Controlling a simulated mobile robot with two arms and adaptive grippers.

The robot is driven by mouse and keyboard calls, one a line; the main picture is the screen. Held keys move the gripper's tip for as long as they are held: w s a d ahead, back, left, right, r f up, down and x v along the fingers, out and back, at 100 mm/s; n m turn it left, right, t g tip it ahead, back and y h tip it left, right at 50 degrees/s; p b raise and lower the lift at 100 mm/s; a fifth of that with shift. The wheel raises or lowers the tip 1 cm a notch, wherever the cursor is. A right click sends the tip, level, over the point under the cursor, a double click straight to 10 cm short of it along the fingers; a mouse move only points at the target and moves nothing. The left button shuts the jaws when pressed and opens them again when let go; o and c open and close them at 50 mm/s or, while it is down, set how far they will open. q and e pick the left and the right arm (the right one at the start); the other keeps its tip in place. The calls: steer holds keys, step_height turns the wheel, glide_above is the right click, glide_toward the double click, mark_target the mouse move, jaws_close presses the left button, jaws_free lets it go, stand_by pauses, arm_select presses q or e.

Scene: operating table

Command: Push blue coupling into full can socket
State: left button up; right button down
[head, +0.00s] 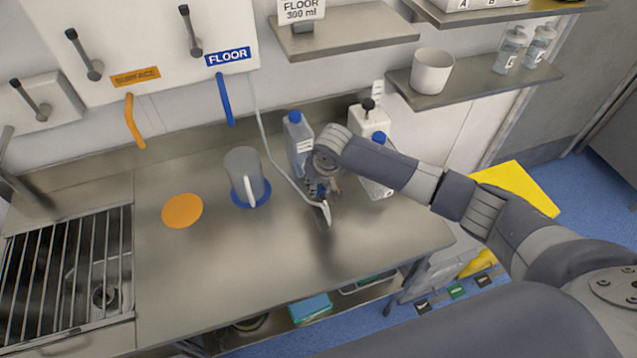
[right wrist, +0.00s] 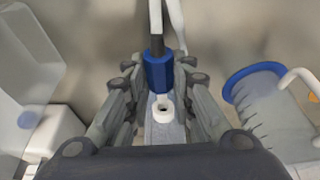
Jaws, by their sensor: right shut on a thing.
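My right gripper (head: 322,192) is above the steel counter, among the bottles. In the right wrist view its fingers (right wrist: 160,85) are on either side of the blue coupling (right wrist: 158,72), closed on it. A pale hose (head: 283,168) runs from the wall down to the gripper; the coupling hangs at its end. A white ring-shaped piece (right wrist: 163,110) with a dark hole shows just below the coupling; I cannot tell whether they touch. A white can (head: 369,122) with a dark top stands behind my right arm. Which container is the full can, and its socket, I cannot tell. My left gripper is out of view.
Blue-capped bottles (head: 299,142) and (head: 376,188) stand close to the gripper. A grey jug (head: 244,172) stands on a blue disc to its left, beside an orange disc (head: 182,211). A sink grid (head: 65,270) is far left. The front counter is clear.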

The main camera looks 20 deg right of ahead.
steer(key=shift+w+a+b, duration=0.2)
steer(key=shift+w+b, duration=0.35)
steer(key=shift+w, duration=1)
steer(key=c, duration=1.3)
jaws_free()
steer(key=shift+r, duration=0.15)
steer(key=v, duration=1.1)
steer(key=shift+s+r, duration=0.15)
steer(key=shift+r, duration=0.2)
